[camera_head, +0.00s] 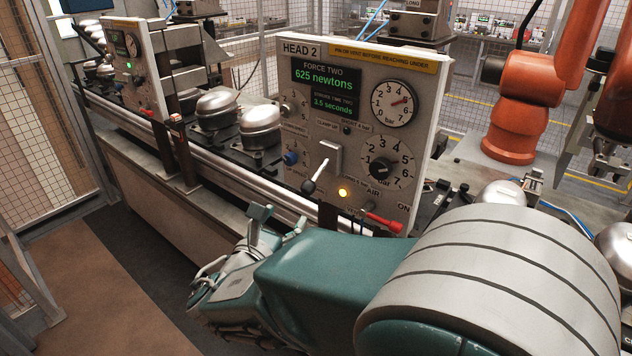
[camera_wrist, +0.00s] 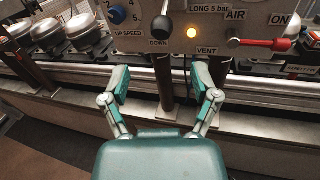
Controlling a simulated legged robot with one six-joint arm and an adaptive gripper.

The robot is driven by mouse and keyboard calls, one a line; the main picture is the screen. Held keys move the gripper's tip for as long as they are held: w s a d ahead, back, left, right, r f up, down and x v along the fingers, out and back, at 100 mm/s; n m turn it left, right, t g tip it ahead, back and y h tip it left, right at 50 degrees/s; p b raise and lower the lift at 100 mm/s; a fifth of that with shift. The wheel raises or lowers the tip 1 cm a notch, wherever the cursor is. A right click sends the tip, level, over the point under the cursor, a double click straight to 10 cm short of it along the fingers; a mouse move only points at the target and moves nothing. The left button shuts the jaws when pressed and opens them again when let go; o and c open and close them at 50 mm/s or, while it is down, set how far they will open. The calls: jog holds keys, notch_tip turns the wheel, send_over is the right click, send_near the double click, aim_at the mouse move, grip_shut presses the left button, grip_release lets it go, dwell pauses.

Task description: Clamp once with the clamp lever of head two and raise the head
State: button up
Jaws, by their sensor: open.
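The head two panel (camera_head: 300,130) faces me, with a green display reading 625 newtons and 3.5 seconds. Its clamp lever (camera_head: 318,172) has a black knob and slants down to the left from a pale plate. In the wrist view the lever's knob (camera_wrist: 162,27) shows at the top, next to the word DOWN. My gripper (camera_head: 280,217) is below and left of the lever in the head view. In the wrist view my gripper (camera_wrist: 161,70) has its fingers wide apart and nothing between them. The knob lies beyond the fingertips, roughly centred between them. The head itself is not clearly identifiable.
An amber lamp (camera_head: 344,193) is lit beside the lever. A red-handled air valve (camera_head: 384,222) sticks out to its right. Silver compressors (camera_head: 260,126) stand along the conveyor rail (camera_wrist: 250,93). An orange robot arm (camera_head: 520,105) stands behind. The floor at left is clear.

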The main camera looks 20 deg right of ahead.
aim_at(305, 191)
jog(key=x, duration=1)
jog(key=shift+w+d, duration=0.15)
grip_shut()
